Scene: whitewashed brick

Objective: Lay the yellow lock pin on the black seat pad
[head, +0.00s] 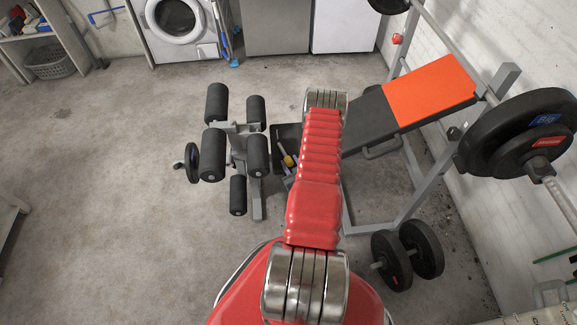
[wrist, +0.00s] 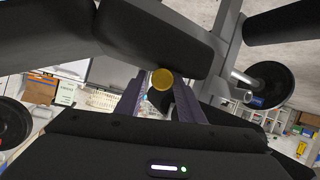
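The yellow lock pin (head: 288,161) shows just left of my red arm in the head view, with a thin shaft pointing up and left. In the wrist view its round yellow end (wrist: 162,79) sits between the tips of my gripper (wrist: 161,92). My gripper (head: 290,165) appears shut on the pin; the exact contact is hard to see. The black seat pad (head: 287,133) lies behind the pin and is partly hidden by my arm. A large black pad (wrist: 155,38) fills the top of the wrist view, close beyond the pin.
Black foam rollers (head: 213,155) on a grey frame stand left of the pin. The bench's backrest with an orange panel (head: 430,92) rises at right, near a loaded barbell (head: 520,130). A dumbbell (head: 408,255) lies on the floor at right. The floor at left is clear.

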